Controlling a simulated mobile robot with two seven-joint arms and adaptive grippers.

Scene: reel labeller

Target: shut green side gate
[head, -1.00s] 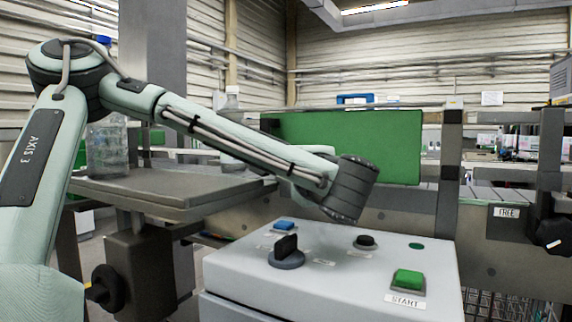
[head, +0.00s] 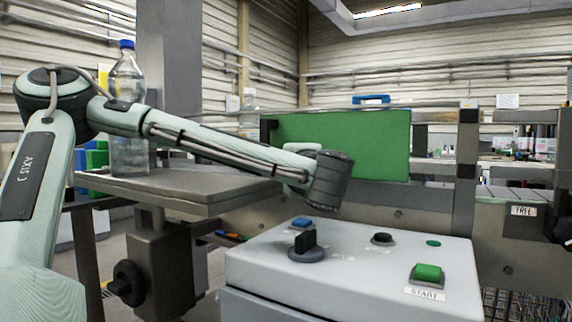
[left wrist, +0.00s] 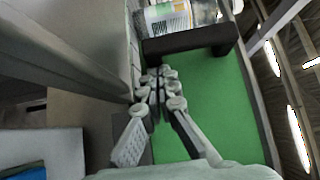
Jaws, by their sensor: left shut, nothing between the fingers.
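The green side gate (head: 375,145) is a flat green panel standing upright behind the control box in the head view. A black bracket or handle (head: 268,131) is at its left edge. In the left wrist view the green panel (left wrist: 222,95) fills the middle right, with a black bar (left wrist: 190,41) across its top end. My left gripper (left wrist: 158,78) is shut and empty, its fingertips in front of the panel's left side, near the bar. I cannot tell if they touch. In the head view my own wrist hides the fingers. My right gripper is in neither view.
A grey control box (head: 350,250) with a black knob, buttons and a green START button stands in front, below my left arm. A grey platform (head: 190,190) holding a clear bottle (head: 128,110) is at left. A grey post (head: 466,170) stands right of the gate.

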